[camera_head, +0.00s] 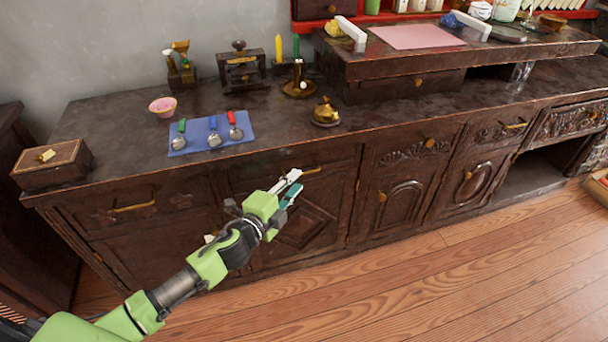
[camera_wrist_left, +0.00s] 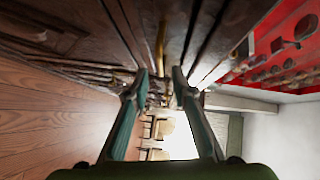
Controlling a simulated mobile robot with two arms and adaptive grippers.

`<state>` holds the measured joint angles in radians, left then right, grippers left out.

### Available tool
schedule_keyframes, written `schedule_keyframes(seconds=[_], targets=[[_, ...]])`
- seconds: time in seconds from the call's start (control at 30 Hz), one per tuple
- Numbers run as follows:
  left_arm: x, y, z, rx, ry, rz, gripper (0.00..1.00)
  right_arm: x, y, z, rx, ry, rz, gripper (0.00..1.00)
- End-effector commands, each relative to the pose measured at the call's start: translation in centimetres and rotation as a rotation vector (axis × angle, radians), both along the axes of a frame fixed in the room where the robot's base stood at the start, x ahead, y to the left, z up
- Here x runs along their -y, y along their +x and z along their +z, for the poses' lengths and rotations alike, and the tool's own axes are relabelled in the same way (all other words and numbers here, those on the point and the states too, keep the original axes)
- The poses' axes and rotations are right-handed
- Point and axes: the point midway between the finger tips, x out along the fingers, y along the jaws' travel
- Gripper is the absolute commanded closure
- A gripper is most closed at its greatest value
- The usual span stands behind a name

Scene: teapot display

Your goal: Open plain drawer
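A dark wooden sideboard has a drawer (camera_head: 331,164) with a plain-looking front above a diamond-panelled door. Its brass bar handle (camera_head: 312,171) shows just right of my left gripper (camera_head: 294,184), which covers part of the drawer front. The drawer looks closed. In the left wrist view, my left gripper (camera_wrist_left: 160,72) has its two teal fingers apart. A brass handle (camera_wrist_left: 160,45) lines up with the gap between the fingertips; I cannot tell whether it is between them or just beyond. My right gripper is not in view.
Carved drawers and doors are at the right. A blue mat (camera_head: 200,143) with several spoons, a pink bowl (camera_head: 163,107) and a brass bell (camera_head: 326,113) sit on top. The wooden floor (camera_head: 400,290) in front is clear.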

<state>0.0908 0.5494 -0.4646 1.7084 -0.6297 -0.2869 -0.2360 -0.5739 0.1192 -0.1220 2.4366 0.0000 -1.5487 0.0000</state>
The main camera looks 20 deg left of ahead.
Motion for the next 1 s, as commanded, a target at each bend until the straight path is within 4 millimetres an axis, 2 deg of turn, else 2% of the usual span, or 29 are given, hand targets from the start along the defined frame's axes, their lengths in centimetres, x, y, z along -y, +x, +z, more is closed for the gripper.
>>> schedule_keyframes(seconds=[0.1,0.3,0.43,0.7,0.73,0.8,0.83,1.0], targets=[[0.4,2.3,-0.4,0.002,0.0,0.0,0.77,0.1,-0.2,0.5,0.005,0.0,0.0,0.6],[1.0,4.7,-0.8,0.001,-0.001,0.0,0.77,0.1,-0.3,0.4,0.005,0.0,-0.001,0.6],[1.1,5.4,-0.8,0.0,-0.001,-0.001,0.77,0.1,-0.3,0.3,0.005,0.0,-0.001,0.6],[1.1,5.5,-0.9,-0.001,-0.001,-0.001,0.77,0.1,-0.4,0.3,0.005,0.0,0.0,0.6],[1.1,5.5,-0.9,-0.001,-0.001,-0.001,0.79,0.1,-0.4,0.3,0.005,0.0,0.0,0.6],[1.1,5.5,-0.9,-0.001,-0.001,0.0,0.97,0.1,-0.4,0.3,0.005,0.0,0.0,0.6],[1.1,5.5,-0.9,-0.001,-0.001,0.0,1.0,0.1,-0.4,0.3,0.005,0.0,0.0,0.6],[1.1,5.4,-0.9,-0.001,-0.001,0.0,1.0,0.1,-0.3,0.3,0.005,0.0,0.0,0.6]])
